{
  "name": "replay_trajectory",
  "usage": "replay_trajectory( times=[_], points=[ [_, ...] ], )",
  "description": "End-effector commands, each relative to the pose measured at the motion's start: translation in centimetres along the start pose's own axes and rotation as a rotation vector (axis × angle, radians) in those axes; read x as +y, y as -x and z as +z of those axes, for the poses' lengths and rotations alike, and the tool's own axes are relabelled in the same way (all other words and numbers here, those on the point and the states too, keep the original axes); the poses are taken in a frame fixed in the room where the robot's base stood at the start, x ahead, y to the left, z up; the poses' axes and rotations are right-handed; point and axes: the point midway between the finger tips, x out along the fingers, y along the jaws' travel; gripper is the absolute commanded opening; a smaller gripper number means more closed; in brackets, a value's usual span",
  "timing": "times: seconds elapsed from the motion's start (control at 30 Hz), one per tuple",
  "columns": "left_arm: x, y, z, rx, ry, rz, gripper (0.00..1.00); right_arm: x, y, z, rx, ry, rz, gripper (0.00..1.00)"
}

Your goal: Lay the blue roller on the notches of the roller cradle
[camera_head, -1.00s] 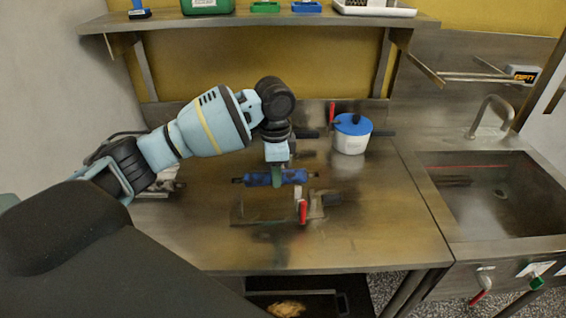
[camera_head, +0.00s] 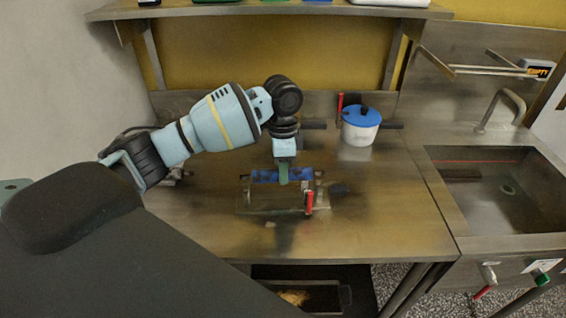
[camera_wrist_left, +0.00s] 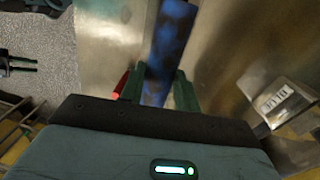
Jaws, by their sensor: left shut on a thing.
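The blue roller (camera_head: 264,175), dark at its ends, lies level, left to right, over the roller cradle (camera_head: 262,211) on the steel table. My left gripper (camera_head: 283,178) points down and is shut around the roller's middle. The cradle is a low metal frame with end posts and a red handle (camera_head: 309,203) at its right front. The roller's ends are close to the posts; I cannot tell whether they touch the notches. In the left wrist view the roller (camera_wrist_left: 171,40) runs between the green fingers (camera_wrist_left: 158,88). My right gripper is out of view.
A white pot with a blue lid (camera_head: 360,127) stands at the back right of the table. A sink (camera_head: 500,190) is at the right, and a shelf (camera_head: 270,11) runs above the back. The table front (camera_head: 370,230) is clear.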

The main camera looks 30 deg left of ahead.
Motion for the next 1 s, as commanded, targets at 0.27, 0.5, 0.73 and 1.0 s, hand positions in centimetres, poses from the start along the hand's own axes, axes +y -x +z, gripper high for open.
replay_trajectory(
  times=[0.27, 0.5, 0.73, 1.0],
  points=[
    [-0.1, -2.0, 0.0, -0.001, 0.000, 0.001, 0.02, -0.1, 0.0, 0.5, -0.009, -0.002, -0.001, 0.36],
    [-0.2, -3.4, 0.0, 0.000, 0.000, 0.001, 0.02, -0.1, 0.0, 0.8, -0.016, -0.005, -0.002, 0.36],
    [-0.3, -3.7, 0.0, 0.001, 0.000, -0.001, 0.02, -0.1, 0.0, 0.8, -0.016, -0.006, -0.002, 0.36],
    [-0.3, -3.7, 0.0, 0.001, 0.000, -0.001, 0.02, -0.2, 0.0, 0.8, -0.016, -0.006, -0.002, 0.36]
  ],
)
